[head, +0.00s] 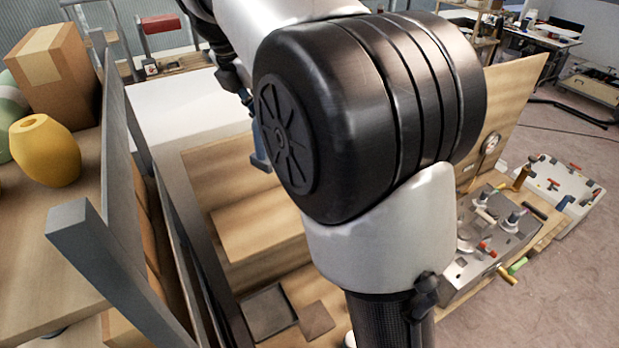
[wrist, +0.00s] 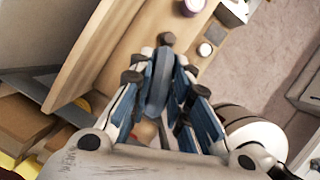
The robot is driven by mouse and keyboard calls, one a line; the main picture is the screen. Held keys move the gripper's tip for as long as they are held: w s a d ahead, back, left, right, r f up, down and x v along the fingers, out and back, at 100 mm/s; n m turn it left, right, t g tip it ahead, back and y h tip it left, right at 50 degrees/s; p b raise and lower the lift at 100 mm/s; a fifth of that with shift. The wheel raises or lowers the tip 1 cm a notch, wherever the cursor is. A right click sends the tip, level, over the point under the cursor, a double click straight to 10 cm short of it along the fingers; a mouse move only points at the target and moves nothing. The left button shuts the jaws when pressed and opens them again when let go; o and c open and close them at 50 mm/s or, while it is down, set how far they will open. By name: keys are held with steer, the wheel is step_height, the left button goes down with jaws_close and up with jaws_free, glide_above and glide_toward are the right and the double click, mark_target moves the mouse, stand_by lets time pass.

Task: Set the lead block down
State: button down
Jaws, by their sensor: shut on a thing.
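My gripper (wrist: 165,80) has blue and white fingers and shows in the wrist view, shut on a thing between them. I take that thing to be the lead block; the fingers cover most of it and its outline is hard to tell. In the head view my arm hides most of the gripper; only a bit of blue (head: 260,150) shows left of the big black joint, in front of a wooden panel. I cannot tell how far the block is from any surface.
Wooden boxwork (head: 255,230) lies below my arm, with a dark square tray (head: 268,312) and a brown square pad (head: 316,319) near it. A grey rail (head: 105,265) and a yellow pot (head: 45,150) stand left. A grey fixture (head: 495,235) with clamps stands right.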

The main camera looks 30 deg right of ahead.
step_height(320, 180, down, 20)
steer(key=b, duration=0.3)
steer(key=shift+r, duration=0.2)
stand_by(0.4)
steer(key=c, duration=2)
jaws_free()
steer(key=shift+f, duration=0.25)
steer(key=o, duration=0.5)
steer(key=shift+s, duration=0.1)
